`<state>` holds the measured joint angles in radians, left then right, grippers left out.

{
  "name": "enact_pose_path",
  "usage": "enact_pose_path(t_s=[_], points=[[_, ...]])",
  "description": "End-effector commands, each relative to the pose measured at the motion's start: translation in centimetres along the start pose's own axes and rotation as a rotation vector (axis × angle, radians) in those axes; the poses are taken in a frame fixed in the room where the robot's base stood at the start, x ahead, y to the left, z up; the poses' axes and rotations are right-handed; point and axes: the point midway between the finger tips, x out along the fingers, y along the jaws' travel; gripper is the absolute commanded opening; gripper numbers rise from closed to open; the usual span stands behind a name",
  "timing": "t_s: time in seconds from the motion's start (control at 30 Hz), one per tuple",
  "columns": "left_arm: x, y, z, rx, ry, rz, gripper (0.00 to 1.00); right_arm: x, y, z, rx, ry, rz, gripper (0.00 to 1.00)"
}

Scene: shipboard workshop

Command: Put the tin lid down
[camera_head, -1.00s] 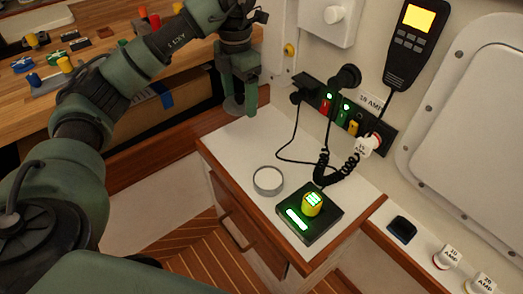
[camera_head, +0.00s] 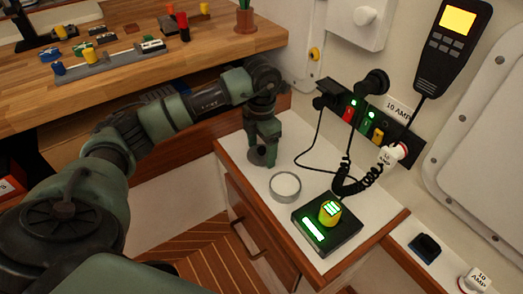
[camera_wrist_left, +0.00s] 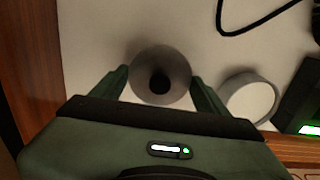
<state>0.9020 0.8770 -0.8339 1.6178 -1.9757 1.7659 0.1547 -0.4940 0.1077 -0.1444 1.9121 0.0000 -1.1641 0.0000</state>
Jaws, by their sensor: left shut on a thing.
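The tin lid is a round grey disc (camera_head: 257,156) with a dark centre. It also shows in the left wrist view (camera_wrist_left: 176,64), between the fingertips. My left gripper (camera_head: 264,150) is shut on it, low over the white cabinet top (camera_head: 310,168). In the left wrist view my gripper (camera_wrist_left: 161,84) has one finger on each side of the lid. I cannot tell whether the lid touches the surface. An open round tin (camera_head: 285,187) stands just to the right, apart from the lid; it also shows in the wrist view (camera_wrist_left: 250,98). My right gripper is not in view.
A black device (camera_head: 338,240) with a green display and a yellow cylinder on it stands right of the tin. A dark cable (camera_head: 309,165) hangs onto the cabinet top. A wooden workbench (camera_head: 120,85) with several small parts is at upper left.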

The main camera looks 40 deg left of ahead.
Motion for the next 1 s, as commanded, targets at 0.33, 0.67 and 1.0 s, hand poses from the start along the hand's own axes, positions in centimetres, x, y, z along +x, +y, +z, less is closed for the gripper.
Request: enact_pose_path(t_s=[0.33,0.67,1.0], points=[[0.5,0.0,0.1,0.0,-0.002,0.0,0.35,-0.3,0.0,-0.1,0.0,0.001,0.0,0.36],[0.6,0.0,0.0,-0.001,-0.001,0.0,0.97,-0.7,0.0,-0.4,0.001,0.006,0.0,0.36],[-0.9,0.1,0.1,-0.001,-0.004,0.001,0.97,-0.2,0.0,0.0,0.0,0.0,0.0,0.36]])
